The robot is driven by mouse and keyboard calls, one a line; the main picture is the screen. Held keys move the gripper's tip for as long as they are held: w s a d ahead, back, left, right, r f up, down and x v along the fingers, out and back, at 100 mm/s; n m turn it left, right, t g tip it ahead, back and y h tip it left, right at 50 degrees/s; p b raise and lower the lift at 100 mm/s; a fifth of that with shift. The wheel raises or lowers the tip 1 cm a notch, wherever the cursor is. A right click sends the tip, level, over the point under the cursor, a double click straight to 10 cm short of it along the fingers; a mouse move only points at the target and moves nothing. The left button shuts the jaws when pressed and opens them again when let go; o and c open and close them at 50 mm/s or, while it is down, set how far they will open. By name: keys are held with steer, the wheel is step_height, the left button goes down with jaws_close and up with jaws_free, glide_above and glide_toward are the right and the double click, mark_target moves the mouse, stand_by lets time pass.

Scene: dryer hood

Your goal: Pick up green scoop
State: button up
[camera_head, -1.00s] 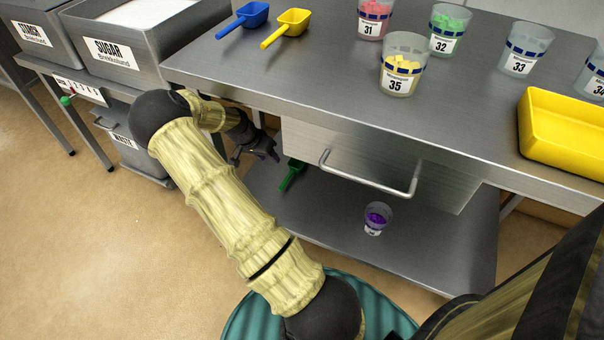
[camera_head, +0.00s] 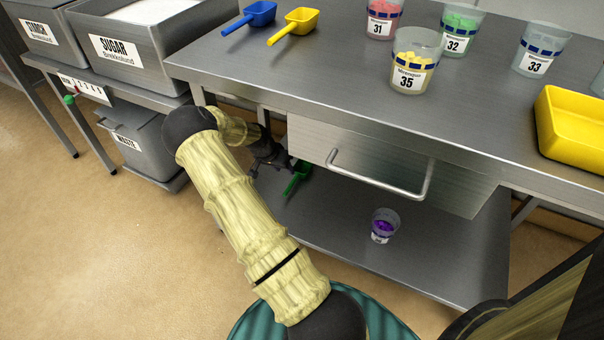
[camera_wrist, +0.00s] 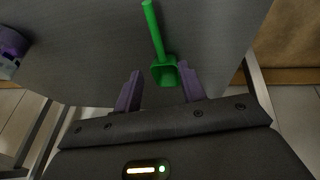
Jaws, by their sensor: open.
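The green scoop (camera_head: 297,178) lies on the lower shelf (camera_head: 330,222) of the steel table, under the drawer. In the wrist view the scoop (camera_wrist: 165,73) has its square bowl towards my gripper and its handle pointing away. My gripper (camera_wrist: 160,82) is open, with one purple finger on each side of the bowl's near end. I cannot tell whether either finger touches it. In the head view my gripper (camera_head: 276,160) is at the shelf's left end beside the scoop, partly hidden by shadow and the table edge.
A closed drawer with a bar handle (camera_head: 380,180) hangs just right of the scoop. A cup with purple contents (camera_head: 384,226) stands on the lower shelf. Blue (camera_head: 250,16) and yellow (camera_head: 294,25) scoops lie on the tabletop. A waste bin (camera_head: 145,145) stands left.

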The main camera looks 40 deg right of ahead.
mark_target(293, 180)
steer(key=shift+b+x, duration=0.4)
steer(key=shift+x, duration=1.35)
steer(key=b+x, duration=0.2)
steer(key=x, duration=0.4)
steer(key=shift+r, duration=0.1)
jaws_close()
